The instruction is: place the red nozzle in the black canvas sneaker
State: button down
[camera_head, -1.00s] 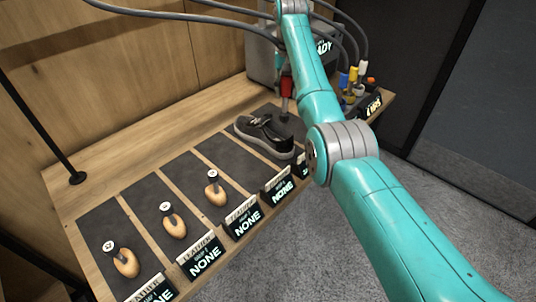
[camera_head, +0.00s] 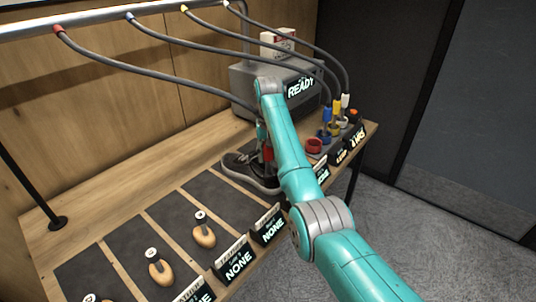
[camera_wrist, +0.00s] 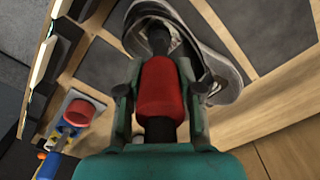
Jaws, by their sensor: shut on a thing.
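The dark sneaker (camera_head: 250,171) with a pale sole lies on a mat toward the back right of the bench. It also shows beneath the nozzle in the wrist view (camera_wrist: 222,78). My gripper (camera_wrist: 160,85) is shut on the red nozzle (camera_wrist: 160,92), with one finger on each side of it. The nozzle's black tip points down at the shoe's opening. In the head view the nozzle (camera_head: 268,153) is at the sneaker, partly hidden by my arm. I cannot tell whether the tip is inside the shoe.
A red ring holder (camera_head: 314,147) stands right of the sneaker, beside blue (camera_head: 326,117) and yellow (camera_head: 336,110) nozzles. A grey machine (camera_head: 255,85) reading READY stands behind. Hoses hang from a rail (camera_head: 110,15). Wooden shoe forms (camera_head: 204,236) stand on mats at left; one mat is bare.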

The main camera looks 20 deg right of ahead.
jog(key=shift+f, duration=0.1)
jog(key=c, duration=0.8)
grip_release()
jog(key=shift+o, duration=0.2)
